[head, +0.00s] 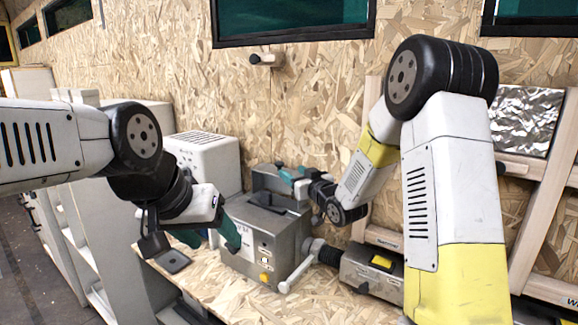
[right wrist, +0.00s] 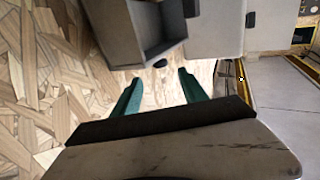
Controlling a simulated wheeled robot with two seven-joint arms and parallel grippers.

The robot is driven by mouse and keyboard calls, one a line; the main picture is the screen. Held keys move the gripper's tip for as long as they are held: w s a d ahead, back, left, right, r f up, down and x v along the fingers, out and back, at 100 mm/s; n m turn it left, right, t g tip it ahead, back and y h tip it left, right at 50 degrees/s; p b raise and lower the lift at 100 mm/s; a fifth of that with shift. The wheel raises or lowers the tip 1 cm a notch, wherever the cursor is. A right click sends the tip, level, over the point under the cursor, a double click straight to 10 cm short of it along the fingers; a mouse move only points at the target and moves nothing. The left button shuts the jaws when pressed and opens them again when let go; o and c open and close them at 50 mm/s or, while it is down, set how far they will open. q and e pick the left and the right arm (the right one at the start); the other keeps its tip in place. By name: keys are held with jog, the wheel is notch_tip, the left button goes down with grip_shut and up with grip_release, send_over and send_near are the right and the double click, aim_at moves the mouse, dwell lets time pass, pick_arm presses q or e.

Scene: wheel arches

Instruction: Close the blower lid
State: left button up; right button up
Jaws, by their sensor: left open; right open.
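The blower (head: 243,255) is a grey metal box on the wooden bench, with a yellow knob and a pale crank handle on its front. Its lid (head: 264,178) stands raised at the back of the box, above a dark top surface. My right gripper (head: 290,177) is open beside the raised lid, at its right; contact cannot be told. In the right wrist view my right gripper (right wrist: 158,90) has its teal fingers apart with nothing between them. A hollow grey part (right wrist: 145,35), perhaps the lid, lies just beyond them. My left gripper (head: 209,237) is open at the blower's left side.
A white vented box (head: 203,152) stands behind, to the left of the blower. A grey unit with a yellow switch (head: 375,268) sits to the right. A dark flat plate (head: 173,261) lies on the bench at the left. The chipboard wall is close behind.

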aim_at(282, 165)
jog(key=x, duration=0.7)
jog(key=shift+w+a+f, duration=0.1)
jog(key=shift+w+a, duration=0.15)
jog(key=shift+w, duration=0.1)
grip_shut()
dwell(1.1)
